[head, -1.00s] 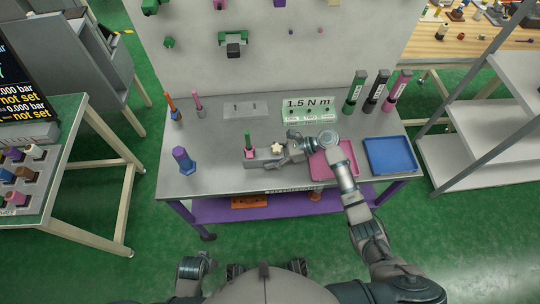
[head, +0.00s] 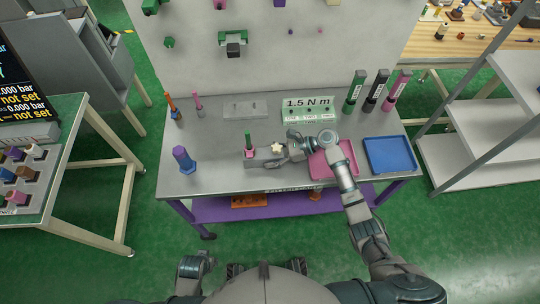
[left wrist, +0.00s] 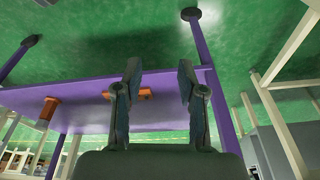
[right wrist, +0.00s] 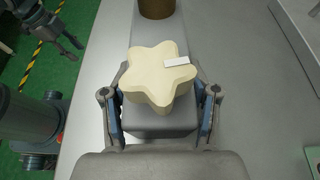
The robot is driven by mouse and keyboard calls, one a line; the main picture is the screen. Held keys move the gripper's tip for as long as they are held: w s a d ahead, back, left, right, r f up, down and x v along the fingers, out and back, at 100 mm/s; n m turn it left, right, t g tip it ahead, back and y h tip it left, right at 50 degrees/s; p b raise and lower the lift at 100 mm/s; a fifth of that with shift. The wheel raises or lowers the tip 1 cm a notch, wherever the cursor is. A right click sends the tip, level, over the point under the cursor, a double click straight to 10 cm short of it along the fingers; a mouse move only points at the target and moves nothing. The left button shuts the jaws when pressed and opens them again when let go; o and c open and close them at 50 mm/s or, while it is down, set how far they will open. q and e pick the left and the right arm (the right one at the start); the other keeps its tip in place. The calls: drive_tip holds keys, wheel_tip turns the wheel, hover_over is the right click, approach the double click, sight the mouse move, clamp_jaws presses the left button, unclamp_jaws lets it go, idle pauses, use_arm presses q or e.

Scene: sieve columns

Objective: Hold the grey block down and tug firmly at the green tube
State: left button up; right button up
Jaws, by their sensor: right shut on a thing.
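The grey block (head: 264,157) lies on the metal bench, with a cream star-shaped knob (head: 277,148) on its right end. The green tube (head: 248,140) stands upright at the block's left end, above a pink collar (head: 249,153). My right gripper (head: 287,151) reaches in from the right and is shut on the block. In the right wrist view its fingers flank the grey block (right wrist: 158,122) below the star knob (right wrist: 158,78). My left gripper (left wrist: 158,85) is open and empty, low in front of the bench, away from the block and tube.
A pink tray (head: 320,175) lies under my right forearm, with a blue tray (head: 389,171) to its right. A blue-purple bolt-like piece (head: 183,160) stands left of the block. A torque sign (head: 308,110) and several upright tools are behind. A purple shelf (left wrist: 75,108) is below the bench.

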use_arm(q)
drive_tip(key=shift+o, duration=0.5)
drive_tip(key=shift+w, duration=0.1)
drive_tip(key=n+t+y, duration=0.4)
drive_tip(key=t, duration=1.1)
approach(249, 143)
drive_tip(key=x, duration=1)
drive_tip(key=shift+w+f, duration=0.1)
drive_tip(key=shift+w, duration=0.25)
clamp_jaws()
